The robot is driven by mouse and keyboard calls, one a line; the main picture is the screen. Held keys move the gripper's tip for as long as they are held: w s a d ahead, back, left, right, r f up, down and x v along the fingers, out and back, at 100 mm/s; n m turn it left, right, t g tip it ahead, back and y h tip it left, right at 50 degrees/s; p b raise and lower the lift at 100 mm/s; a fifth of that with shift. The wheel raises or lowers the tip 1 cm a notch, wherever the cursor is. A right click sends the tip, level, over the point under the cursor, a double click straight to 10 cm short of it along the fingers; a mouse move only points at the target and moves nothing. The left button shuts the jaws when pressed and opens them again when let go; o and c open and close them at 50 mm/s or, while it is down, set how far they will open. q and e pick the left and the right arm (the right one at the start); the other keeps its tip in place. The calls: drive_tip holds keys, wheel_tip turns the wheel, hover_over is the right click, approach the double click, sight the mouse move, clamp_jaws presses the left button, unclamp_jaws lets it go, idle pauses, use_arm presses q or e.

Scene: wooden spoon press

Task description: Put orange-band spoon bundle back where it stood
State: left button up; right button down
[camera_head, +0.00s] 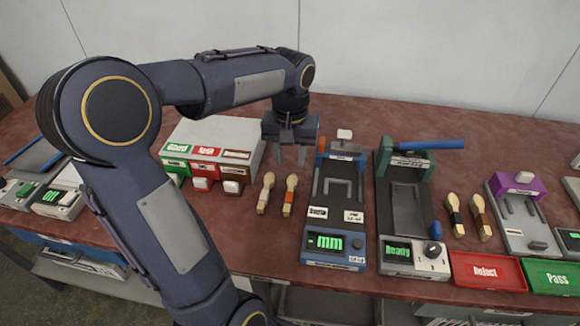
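The orange-band spoon bundle (288,197) is on the red-brown table, just left of the blue measuring device (333,245). A second pale spoon bundle (265,193) is beside it on the left, a small gap apart. My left gripper (291,160) points down above and behind the two bundles. Its two fingers are apart with nothing seen between them, and it is clear of the orange-band bundle in the picture. My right gripper does not show.
A grey box with green, red and brown labels (213,133) stands left of the bundles. A green press (405,205) with a blue lever is right of the measuring device. Two dark-banded bundles (468,214), a red Reject tray (487,285) and a green Pass tray (550,291) lie farther right.

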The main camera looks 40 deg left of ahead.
use_arm(q)
drive_tip(key=s+d+f+m+t+h, duration=0.1)
drive_tip(key=s+d+m+t+h, duration=0.2)
drive_tip(key=s+d, duration=0.9)
drive_tip(key=s+m+t, duration=0.1)
drive_tip(key=s+t, duration=0.1)
drive_tip(key=s, duration=0.1)
drive_tip(key=shift+s+d+t+h, duration=0.15)
drive_tip(key=shift+s+t+h, duration=0.15)
drive_tip(key=shift+h, duration=0.1)
drive_tip(key=shift+s+r+p, duration=0.1)
drive_tip(key=shift+r+p, duration=2.2)
drive_tip(key=shift+p, duration=0.05)
